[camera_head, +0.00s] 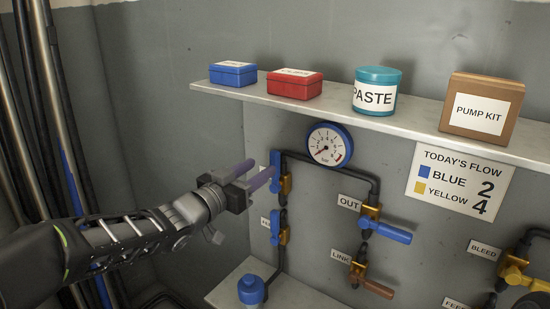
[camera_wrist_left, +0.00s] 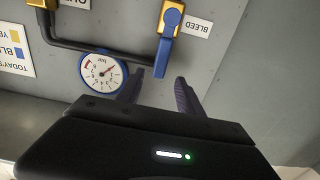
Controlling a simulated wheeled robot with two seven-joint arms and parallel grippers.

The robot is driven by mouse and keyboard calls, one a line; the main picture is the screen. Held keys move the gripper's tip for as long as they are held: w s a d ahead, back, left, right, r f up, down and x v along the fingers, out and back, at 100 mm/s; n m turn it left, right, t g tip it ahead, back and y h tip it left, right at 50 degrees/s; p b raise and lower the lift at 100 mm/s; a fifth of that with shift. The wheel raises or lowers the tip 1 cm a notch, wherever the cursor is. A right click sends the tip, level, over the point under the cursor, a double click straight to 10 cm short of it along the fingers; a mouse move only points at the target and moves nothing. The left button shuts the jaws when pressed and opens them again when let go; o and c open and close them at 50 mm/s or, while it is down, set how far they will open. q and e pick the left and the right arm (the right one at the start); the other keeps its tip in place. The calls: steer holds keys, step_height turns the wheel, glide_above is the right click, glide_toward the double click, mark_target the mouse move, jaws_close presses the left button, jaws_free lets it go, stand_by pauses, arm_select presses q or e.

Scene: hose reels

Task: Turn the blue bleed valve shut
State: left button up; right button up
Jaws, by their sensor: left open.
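The blue bleed valve has a gold body (camera_head: 286,186) and a blue lever (camera_head: 276,165) that stands upright in the head view. In the left wrist view its lever (camera_wrist_left: 163,56) lies close to the fingertips, near the opening between them, beside a BLEED label (camera_wrist_left: 197,27). My left gripper (camera_head: 254,172) is open and empty, reaching in from the left just short of the lever. It also shows in the left wrist view (camera_wrist_left: 158,88), with one finger on each side. I cannot tell whether a finger touches the lever. My right gripper is not in view.
Below is another blue-lever valve (camera_head: 278,228). A round gauge (camera_head: 329,144), the OUT valve (camera_head: 385,229) and the LINK valve (camera_head: 370,278) are to the right. A yellow-handled valve (camera_head: 520,277) is at far right. A shelf (camera_head: 330,104) with boxes and a tin runs above.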

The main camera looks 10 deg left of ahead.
mark_target(272, 160)
arm_select(q)
steer(key=p+x, duration=0.1)
steer(key=x, duration=0.6)
steer(key=shift+w, duration=0.25)
steer(key=shift+c, duration=0.4)
jaws_close()
stand_by(0.8)
